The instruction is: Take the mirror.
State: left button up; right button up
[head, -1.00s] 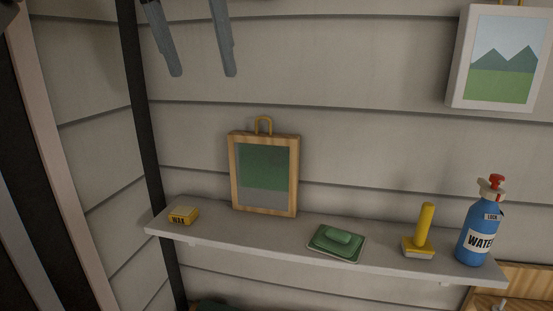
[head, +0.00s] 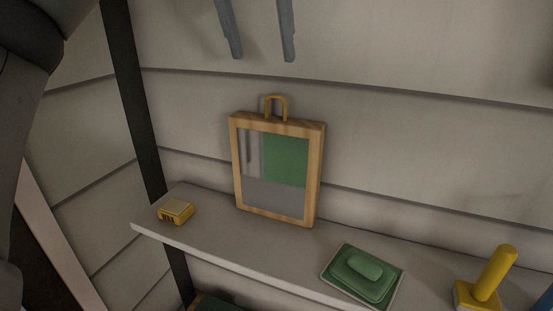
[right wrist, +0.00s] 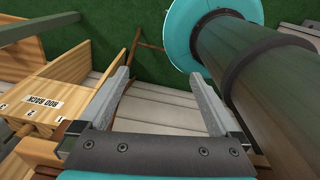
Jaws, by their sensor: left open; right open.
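The mirror (head: 274,168) has a light wooden frame and a yellow loop handle on top. It stands upright on the grey shelf (head: 225,246), close to the siding wall, in the head view. Its glass reflects green and grey. My left gripper (head: 262,59) shows as two grey fingers coming down from the top, spread apart and empty, above the mirror's handle in the picture and not touching it. My right gripper (right wrist: 161,75) is open with nothing between its fingers in the right wrist view. The mirror does not show there.
A green soap dish (head: 362,275) and a yellow-handled tool (head: 487,280) stand to the right. A blue bottle (head: 546,300) is cut off. The right wrist view shows a wooden box (right wrist: 85,75) beside green flooring (right wrist: 150,18).

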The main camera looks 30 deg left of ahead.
aim_at(274, 97)
pick_arm(q)
jog(key=shift+w+p+x, duration=0.1)
jog(key=shift+p+x, duration=0.25)
jog(key=shift+x, duration=2.15)
jog(key=shift+w+p+x, duration=0.15)
jog(key=shift+p+x, duration=0.2)
jog(key=shift+x, duration=2.15)
jog(key=shift+d+r, duration=0.1)
jog(key=shift+r, duration=0.05)
grip_shut()
pick_arm(e)
jog(key=shift+w+r, duration=0.65)
jog(key=shift+r, duration=0.05)
